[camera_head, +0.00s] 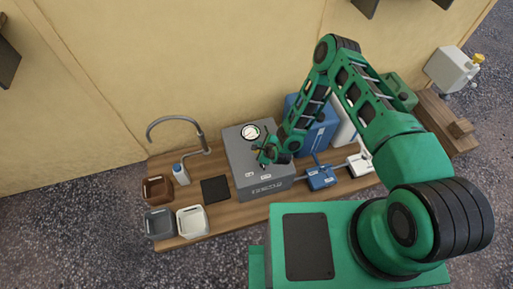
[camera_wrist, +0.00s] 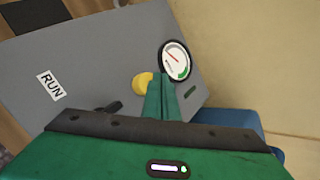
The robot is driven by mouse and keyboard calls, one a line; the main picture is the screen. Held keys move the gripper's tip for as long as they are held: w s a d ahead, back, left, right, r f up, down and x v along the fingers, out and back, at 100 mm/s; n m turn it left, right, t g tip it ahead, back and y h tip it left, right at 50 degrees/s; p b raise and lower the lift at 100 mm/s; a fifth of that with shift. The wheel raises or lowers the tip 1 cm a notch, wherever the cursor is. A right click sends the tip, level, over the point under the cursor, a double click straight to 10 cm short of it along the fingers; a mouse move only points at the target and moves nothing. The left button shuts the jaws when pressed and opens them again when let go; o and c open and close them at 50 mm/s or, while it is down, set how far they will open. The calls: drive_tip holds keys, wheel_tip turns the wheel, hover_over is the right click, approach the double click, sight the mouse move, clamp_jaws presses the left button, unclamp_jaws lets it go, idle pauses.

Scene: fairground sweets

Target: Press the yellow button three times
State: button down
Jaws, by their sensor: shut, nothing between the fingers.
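The yellow button (camera_wrist: 142,83) sits on the grey machine's top panel in the wrist view, partly covered by my fingers. My gripper (camera_wrist: 160,88) is shut and empty, with its fingertips right at the button's edge in that view; I cannot tell whether they touch it. In the head view my gripper (camera_head: 268,152) is over the grey machine (camera_head: 243,153), and the button is hidden there. A round gauge (camera_wrist: 176,60) is just beyond the button. A RUN label (camera_wrist: 51,86) and a black lever or knob (camera_wrist: 108,108) are on the same panel.
The wooden counter (camera_head: 225,213) also holds a tap (camera_head: 201,138), a bottle (camera_head: 181,174), a black mat (camera_head: 215,189) and several small bins, such as a white one (camera_head: 193,221). A blue container (camera_head: 318,133) stands close right of the machine. The wall (camera_head: 190,70) is behind.

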drive_tip(key=shift+f, duration=0.2)
idle(0.4)
drive_tip(key=shift+f, duration=0.25)
drive_tip(key=shift+f, duration=0.8)
idle(1.3)
drive_tip(key=shift+r, duration=1.25)
drive_tip(key=shift+r, duration=2.5)
